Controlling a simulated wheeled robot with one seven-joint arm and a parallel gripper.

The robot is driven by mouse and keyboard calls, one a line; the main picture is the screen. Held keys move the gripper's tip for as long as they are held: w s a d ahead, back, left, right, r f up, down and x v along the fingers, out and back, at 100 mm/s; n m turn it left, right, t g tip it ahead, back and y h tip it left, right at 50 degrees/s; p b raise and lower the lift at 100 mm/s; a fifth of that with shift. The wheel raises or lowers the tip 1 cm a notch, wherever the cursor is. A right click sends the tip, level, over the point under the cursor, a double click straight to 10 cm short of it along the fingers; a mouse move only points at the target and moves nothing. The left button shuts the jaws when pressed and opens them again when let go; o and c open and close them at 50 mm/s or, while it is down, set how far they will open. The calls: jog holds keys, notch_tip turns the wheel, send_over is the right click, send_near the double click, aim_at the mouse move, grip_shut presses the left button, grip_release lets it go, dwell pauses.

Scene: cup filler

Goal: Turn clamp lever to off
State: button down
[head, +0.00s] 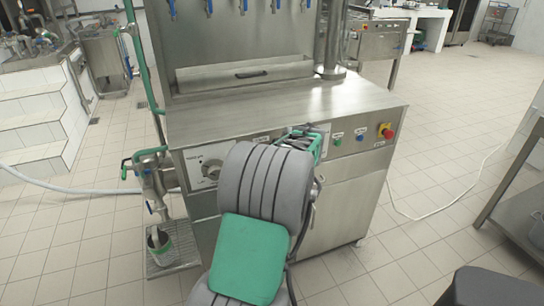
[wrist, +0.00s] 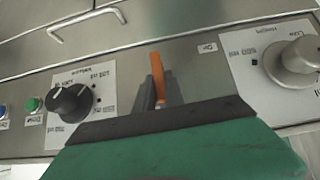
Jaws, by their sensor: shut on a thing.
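My gripper (wrist: 160,90) is at the front control panel of the steel filling machine. In the wrist view its grey fingers are shut on a narrow orange lever (wrist: 157,74), which I take to be the clamp lever. The lever's far end shows beyond the fingers; the rest of it is hidden behind the green gripper body. In the head view my arm covers the middle of the panel, and the lever and fingertips (head: 312,140) cannot be made out clearly. The lever's setting cannot be read.
A black knob (wrist: 70,103) is left of the fingers and a silver knob (wrist: 292,62) is right of them in the wrist view. A red emergency button (head: 388,131) is at the panel's right end. A pump (head: 150,180) stands left of the machine.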

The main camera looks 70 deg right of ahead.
jog(key=shift+f, duration=0.1)
dwell(0.5)
jog(key=c, duration=1.4)
grip_release()
jog(key=shift+c, duration=0.2)
jog(key=v, duration=0.8)
jog(key=shift+d, duration=0.1)
